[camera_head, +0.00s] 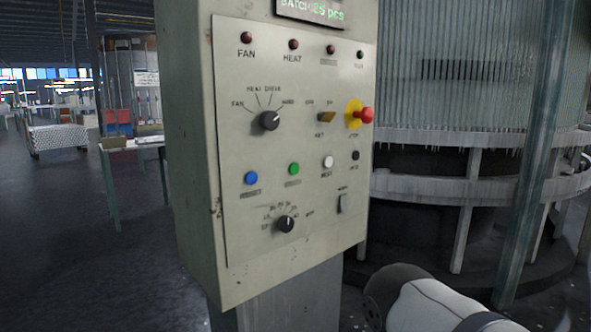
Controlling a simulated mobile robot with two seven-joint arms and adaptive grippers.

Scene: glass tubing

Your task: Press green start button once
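The green button (293,169) sits on the front of a grey control box (300,115), in a row between a blue button (250,178) and a white button (327,161). The label under it is too blurred to read. Part of my arm shows at the bottom right, below and to the right of the box. Neither gripper is in view, and nothing touches the green button.
The panel also has a red stop knob (366,115) on a yellow base, a black selector knob (270,121), a lower black knob (285,224) and a key switch (326,117). A large round machine (450,100) stands behind on the right. Open floor lies left.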

